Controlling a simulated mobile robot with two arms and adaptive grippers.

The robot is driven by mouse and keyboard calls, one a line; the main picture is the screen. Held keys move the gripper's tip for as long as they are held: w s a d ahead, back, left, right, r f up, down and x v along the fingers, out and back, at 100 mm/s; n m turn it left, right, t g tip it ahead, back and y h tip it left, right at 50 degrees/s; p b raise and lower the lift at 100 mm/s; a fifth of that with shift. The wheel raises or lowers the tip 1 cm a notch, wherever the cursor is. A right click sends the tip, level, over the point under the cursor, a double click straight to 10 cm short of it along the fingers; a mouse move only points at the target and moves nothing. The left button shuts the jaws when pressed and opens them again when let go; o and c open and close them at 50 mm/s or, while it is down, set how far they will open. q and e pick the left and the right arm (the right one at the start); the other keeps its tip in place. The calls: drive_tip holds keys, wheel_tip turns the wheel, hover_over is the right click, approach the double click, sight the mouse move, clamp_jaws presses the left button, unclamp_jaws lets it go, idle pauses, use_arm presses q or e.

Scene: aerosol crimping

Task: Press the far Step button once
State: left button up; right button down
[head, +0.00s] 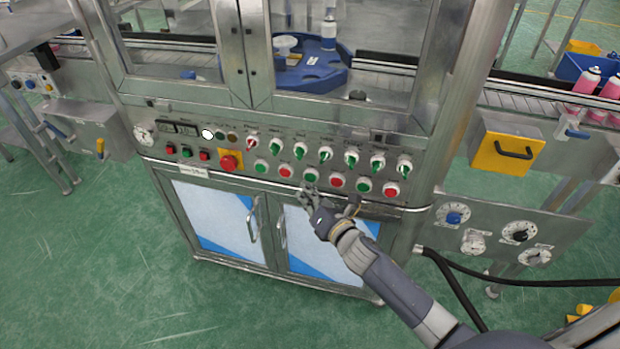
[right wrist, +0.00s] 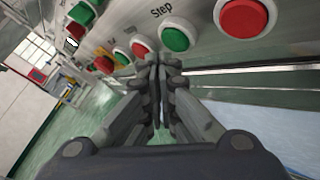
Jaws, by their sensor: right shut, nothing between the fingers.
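A steel control panel (head: 230,150) carries a row of alternating green and red buttons below a row of green and red rotary knobs. In the right wrist view, the label "Step" stands above a green button (right wrist: 176,35). This appears to be the green button (head: 311,175) in the middle of the row in the head view. The other labels are too small to read there, so I cannot tell which Step button is the far one. My right gripper (head: 308,195) is shut and empty, its fingertips (right wrist: 157,62) just below that green button and seemingly apart from it. My left gripper is out of view.
A red button (right wrist: 245,18) sits right of the Step button, another red one (right wrist: 142,46) left. A large red button (head: 229,162) on a yellow plate is further left. A steel rail (head: 400,208) runs below the panel, above cabinet doors with handles (head: 252,220).

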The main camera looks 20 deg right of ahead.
drive_tip(key=shift+w+d, duration=0.25)
drive_tip(key=shift+w, duration=0.1)
